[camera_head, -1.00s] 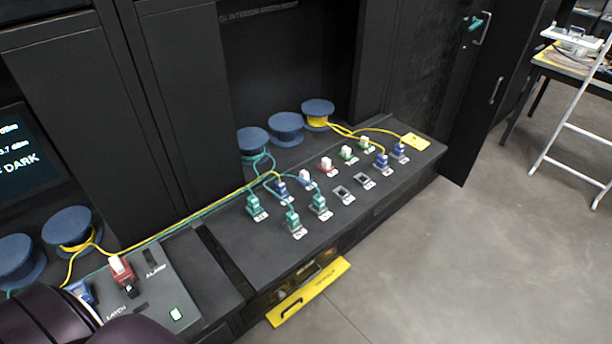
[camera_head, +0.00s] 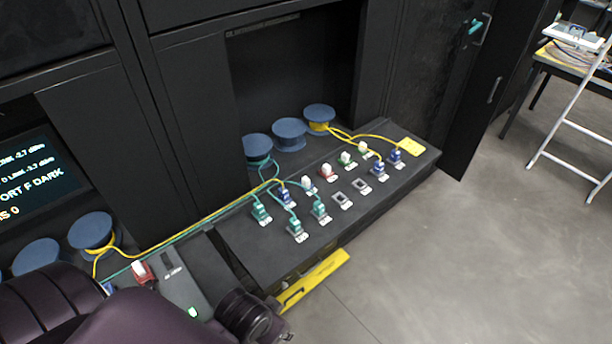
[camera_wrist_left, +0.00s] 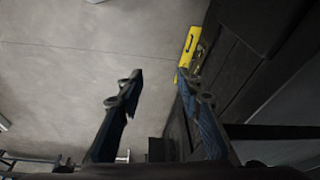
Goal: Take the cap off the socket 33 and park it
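A sloped dark panel (camera_head: 262,253) carries two rows of numbered sockets; the numbers are too small to read, so I cannot tell which is socket 33. Capped sockets show a white cap (camera_head: 307,184), a red-and-white cap (camera_head: 327,171) and two green-and-white caps (camera_head: 346,159). Two sockets (camera_head: 341,200) look empty. My left gripper (camera_wrist_left: 160,85) is open and empty in the left wrist view, over the floor in front of the bench. In the head view its arm comes in at the bottom left; its fingers are not clear there. My right gripper is not in view.
Teal plugs (camera_head: 297,230) and blue plugs (camera_head: 380,170) with cables stand among the caps. Blue spools (camera_head: 289,133) lie behind. A left console (camera_head: 178,283) has a red-and-white part (camera_head: 142,270). A yellow strip (camera_head: 315,280) sticks out below the panel.

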